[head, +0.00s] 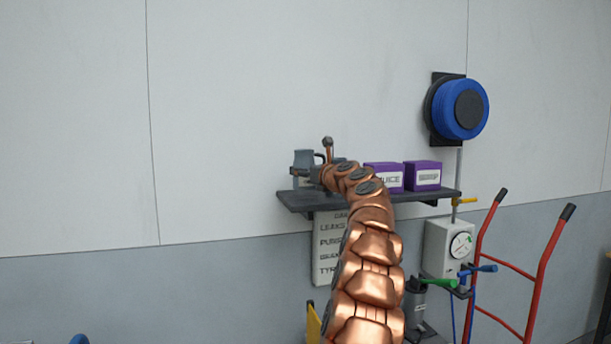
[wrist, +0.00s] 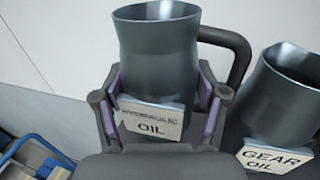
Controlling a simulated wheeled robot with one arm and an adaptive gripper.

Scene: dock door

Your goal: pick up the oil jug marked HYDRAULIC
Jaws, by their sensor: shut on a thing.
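The HYDRAULIC OIL jug (wrist: 158,60) is dark grey with a white label and a handle on its right. In the wrist view it stands upright between the purple-padded fingers of my gripper (wrist: 165,110), which are shut on it. In the head view a grey jug (head: 303,158) shows at the left end of the wall shelf (head: 300,201), with my gripper (head: 314,176) at it. I cannot tell whether its base touches the shelf. A second jug, marked GEAR OIL (wrist: 285,100), stands close on the right in the wrist view.
Two purple boxes (head: 422,175) stand on the shelf right of my arm. A blue reel (head: 462,109) hangs on the wall above. Below are a gauge box (head: 449,247) and a red hand truck (head: 541,270). The wall above the shelf's left end is clear.

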